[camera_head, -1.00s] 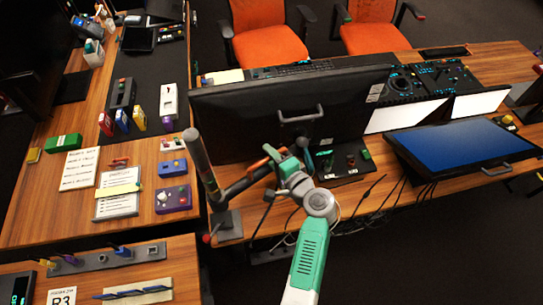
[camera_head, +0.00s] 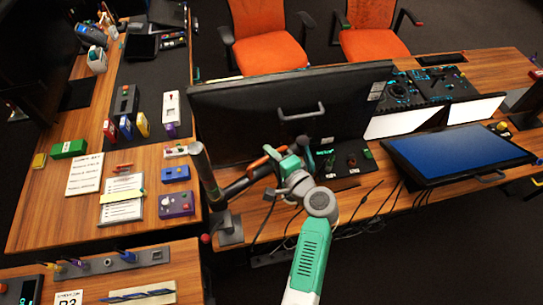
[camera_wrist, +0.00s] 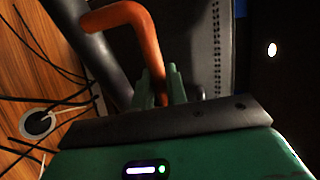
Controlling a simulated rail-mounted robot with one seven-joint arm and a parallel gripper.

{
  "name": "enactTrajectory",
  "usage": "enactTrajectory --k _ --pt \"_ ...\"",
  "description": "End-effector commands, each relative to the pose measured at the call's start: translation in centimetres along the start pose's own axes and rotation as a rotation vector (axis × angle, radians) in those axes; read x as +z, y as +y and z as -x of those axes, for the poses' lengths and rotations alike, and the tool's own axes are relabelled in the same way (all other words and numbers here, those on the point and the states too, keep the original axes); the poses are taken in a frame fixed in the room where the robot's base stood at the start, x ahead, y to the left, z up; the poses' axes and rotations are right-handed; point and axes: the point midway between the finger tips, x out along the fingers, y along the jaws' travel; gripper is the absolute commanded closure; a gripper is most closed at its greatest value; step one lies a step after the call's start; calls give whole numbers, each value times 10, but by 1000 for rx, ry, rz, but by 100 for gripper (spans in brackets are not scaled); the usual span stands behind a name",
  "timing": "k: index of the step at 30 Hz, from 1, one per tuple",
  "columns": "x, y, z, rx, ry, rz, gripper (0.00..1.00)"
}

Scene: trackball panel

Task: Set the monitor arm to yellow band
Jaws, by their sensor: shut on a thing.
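The monitor arm (camera_head: 236,188) is a dark jointed arm on a thick grey post beside the desk, behind the large black monitor (camera_head: 250,123). Its orange handle (camera_head: 262,161) sticks out near the monitor's lower edge. My gripper (camera_head: 280,158), green with a grey wrist, is at that handle. In the wrist view the orange handle (camera_wrist: 134,20) bends down between the green fingers of my gripper (camera_wrist: 165,88), which are shut on it. A dark tube of the arm (camera_wrist: 97,55) runs beside it. I cannot make out a yellow band in either view.
Cables (camera_head: 270,225) hang along the desk edge below my gripper. A small black panel with knobs (camera_head: 343,160) stands close to its right. A tilted blue-screen monitor (camera_head: 455,152) is farther right. Control boxes and papers cover the left desk (camera_head: 40,215).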

Motion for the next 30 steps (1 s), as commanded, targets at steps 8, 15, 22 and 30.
enactTrajectory --k 8,15,22,30 --pt "0 3 0 2 0 0 74" --pt "0 3 0 2 0 0 67" --pt "0 3 26 3 3 0 67" --pt "0 3 72 2 2 0 67"
